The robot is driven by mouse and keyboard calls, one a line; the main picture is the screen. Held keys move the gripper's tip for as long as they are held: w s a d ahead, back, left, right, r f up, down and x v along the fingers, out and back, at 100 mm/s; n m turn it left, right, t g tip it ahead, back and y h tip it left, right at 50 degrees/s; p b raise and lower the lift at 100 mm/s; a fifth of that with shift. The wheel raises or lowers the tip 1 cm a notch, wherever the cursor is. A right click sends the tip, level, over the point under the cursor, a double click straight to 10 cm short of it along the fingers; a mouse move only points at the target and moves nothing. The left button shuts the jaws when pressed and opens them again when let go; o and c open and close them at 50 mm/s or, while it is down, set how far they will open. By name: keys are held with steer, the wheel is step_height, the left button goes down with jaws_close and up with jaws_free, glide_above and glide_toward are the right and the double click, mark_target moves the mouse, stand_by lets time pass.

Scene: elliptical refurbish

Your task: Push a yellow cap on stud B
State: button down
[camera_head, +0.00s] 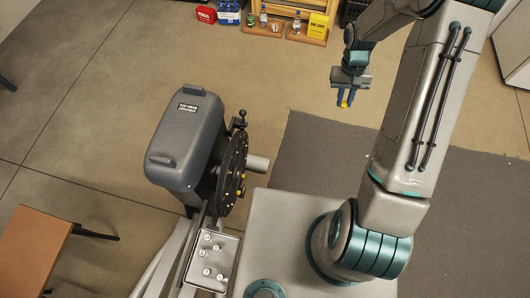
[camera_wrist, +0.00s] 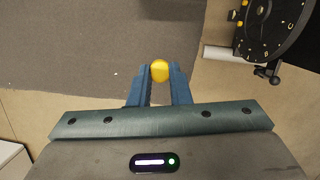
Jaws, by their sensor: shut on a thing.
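My gripper (camera_head: 345,97) is raised over the floor, to the right of the machine and apart from it. It is shut on a yellow cap, which shows between the two blue fingertips in the wrist view (camera_wrist: 160,70) and as a small yellow spot in the head view (camera_head: 344,104). The dark round lettered plate (camera_head: 233,172) is on the right side of the grey machine (camera_head: 186,138). Part of this plate shows at the top right of the wrist view (camera_wrist: 276,28). Yellow spots sit on its edge. I cannot tell which stud is B.
A metal tray (camera_head: 229,270) with several small pale parts lies below the machine. A black-knobbed lever (camera_head: 240,120) and a pale cylinder (camera_head: 258,163) stick out by the plate. Wooden trays (camera_head: 306,35) with bottles and a yellow box (camera_head: 318,26) stand at the back. The dark mat (camera_head: 310,150) is clear.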

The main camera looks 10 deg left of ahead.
steer(key=w+a+f+n+t+y+b, duration=0.1)
steer(key=a+f+n+t+b, duration=0.25)
steer(key=f+b, duration=0.55)
steer(key=w+a+f+n+t+y+b, duration=0.1)
steer(key=w+a+f+n+t+b, duration=0.3)
steer(key=f+b, duration=0.6)
steer(key=s+a+f+n+t+y+b, duration=0.1)
steer(key=a+f+n+t+b, duration=0.35)
steer(key=f, duration=0.75)
steer(key=s+a+f+n+g+y+b, duration=0.2)
steer(key=a+n+y+b, duration=0.3)
steer(key=a+b, duration=0.4)
steer(key=s+a+f+n+g+y+b, duration=0.3)
steer(key=a+b, duration=0.6)
steer(key=b, duration=0.6)
steer(key=shift+s+a+f+n+y, duration=0.15)
steer(key=shift+s+f+n+y, duration=0.35)
steer(key=shift+f+n+y, duration=1.4)
steer(key=shift+a+r+m+y+b, duration=0.4)
steer(key=shift+a+r+y+b, duration=0.15)
steer(key=shift+a+r, duration=0.1)
